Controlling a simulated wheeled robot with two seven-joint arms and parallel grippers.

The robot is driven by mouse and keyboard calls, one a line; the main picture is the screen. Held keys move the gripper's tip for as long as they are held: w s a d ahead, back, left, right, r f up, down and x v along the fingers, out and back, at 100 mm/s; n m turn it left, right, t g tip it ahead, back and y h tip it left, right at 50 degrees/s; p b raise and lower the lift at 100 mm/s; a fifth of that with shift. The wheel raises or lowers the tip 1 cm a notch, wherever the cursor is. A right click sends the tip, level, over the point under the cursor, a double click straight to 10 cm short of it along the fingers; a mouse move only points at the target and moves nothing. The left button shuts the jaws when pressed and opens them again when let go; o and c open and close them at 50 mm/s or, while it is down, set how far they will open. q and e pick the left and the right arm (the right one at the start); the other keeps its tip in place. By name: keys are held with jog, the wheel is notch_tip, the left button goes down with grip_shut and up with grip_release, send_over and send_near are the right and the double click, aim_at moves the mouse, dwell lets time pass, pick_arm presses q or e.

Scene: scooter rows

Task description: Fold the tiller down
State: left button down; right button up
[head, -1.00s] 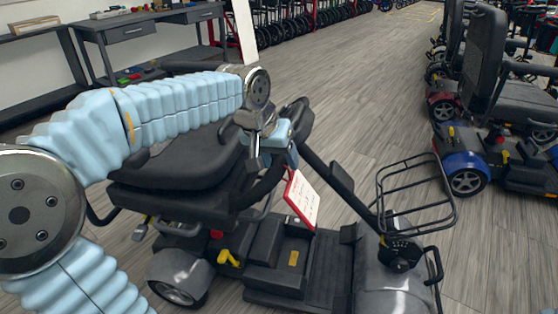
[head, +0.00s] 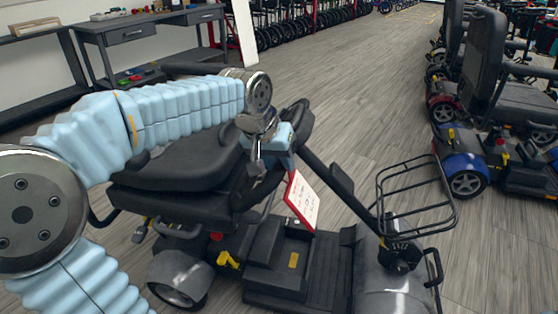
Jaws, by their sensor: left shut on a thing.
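A grey and black scooter stands below me. Its tiller (head: 342,184) slants from the front end up and back toward the seat (head: 180,160), with a black wire basket (head: 415,190) on its front side. My left gripper (head: 258,165) is at the tiller's black handlebar (head: 268,190), over the seat's front edge, and is shut on it. The fingertips are partly hidden against the dark parts. A white tag with a red edge (head: 302,198) hangs below the tiller head. My right gripper is not in view.
More scooters stand in a row at the right, the nearest with a blue fender (head: 462,166). A grey workbench (head: 150,30) stands at the back left. The wood-look floor (head: 345,95) between is clear.

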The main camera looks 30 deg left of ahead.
pick_arm(q)
jog(key=shift+w+d+r+p, duration=0.2)
jog(key=shift+d+r+p, duration=0.05)
jog(key=shift+d+r, duration=0.3)
jog(key=shift+w+d+r+p, duration=0.15)
jog(key=shift+d+r+p, duration=0.1)
jog(key=shift+d+r, duration=0.25)
jog(key=c, duration=0.8)
grip_release()
jog(key=p+v, duration=0.1)
jog(key=v, duration=1.2)
jog(key=shift+s+r+p, duration=0.2)
jog(key=shift+s+p, duration=0.05)
jog(key=shift+p, duration=0.05)
jog(key=shift+c, duration=0.2)
